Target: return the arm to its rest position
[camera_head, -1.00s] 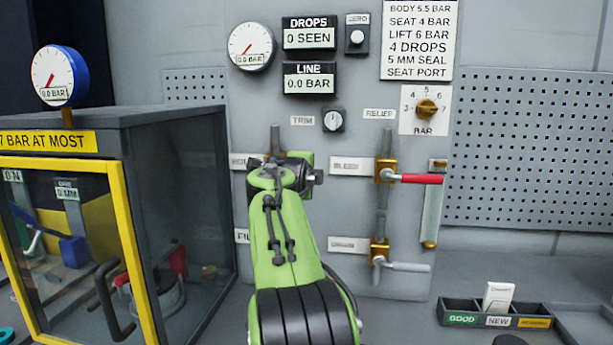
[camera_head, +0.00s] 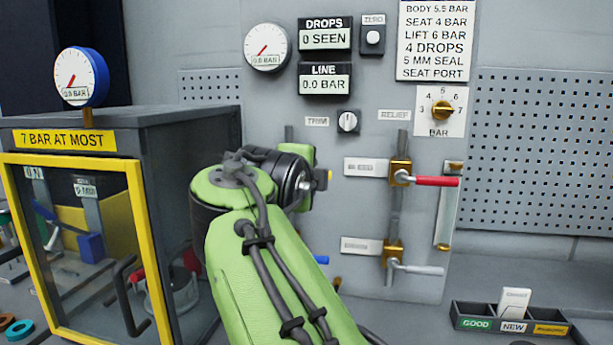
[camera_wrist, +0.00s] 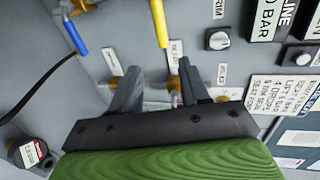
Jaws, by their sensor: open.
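My green arm (camera_head: 262,265) rises from the bottom of the head view in front of the valve panel (camera_head: 340,270). Its wrist hides part of the panel's left side, and my gripper's fingers are hidden there. In the wrist view my gripper (camera_wrist: 155,85) shows two dark fingers spread apart with a clear gap. Nothing is held between them. The panel, with its brass fittings and a yellow lever (camera_wrist: 158,22), lies beyond the fingers.
A clear-sided cabinet with a yellow door frame (camera_head: 145,240) stands close on the left. Red (camera_head: 435,181) and grey (camera_head: 420,269) levers stick out right of the arm. A labelled tray (camera_head: 510,327) sits at lower right. A blue lever (camera_wrist: 75,35) shows in the wrist view.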

